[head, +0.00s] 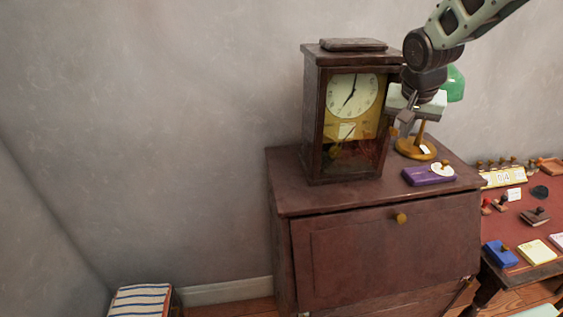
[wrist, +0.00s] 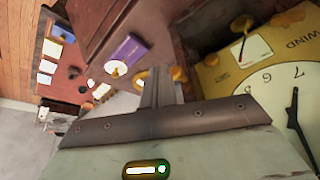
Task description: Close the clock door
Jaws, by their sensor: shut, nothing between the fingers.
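The clock (head: 312,120) is a dark wooden case standing upright on the cabinet. Its cream dial (head: 353,95) and gold lower panel face the front. The dial also shows close up at the right of the wrist view (wrist: 275,95). A small gold knob (head: 394,132) is at the clock's right front edge. I cannot tell how far the clock door stands open. My gripper (head: 405,122) is just right of the clock's front edge, at about the height of the dial's lower part. Its fingers (wrist: 160,88) are shut and empty. Contact with the door cannot be made out.
The cabinet (head: 290,192) bears a purple box (head: 424,177) and a green-shaded lamp with a gold base (head: 410,154), partly behind my gripper. A red-topped desk (head: 512,222) with stamps and cards stands at the right. A striped box (head: 140,302) sits at the lower left.

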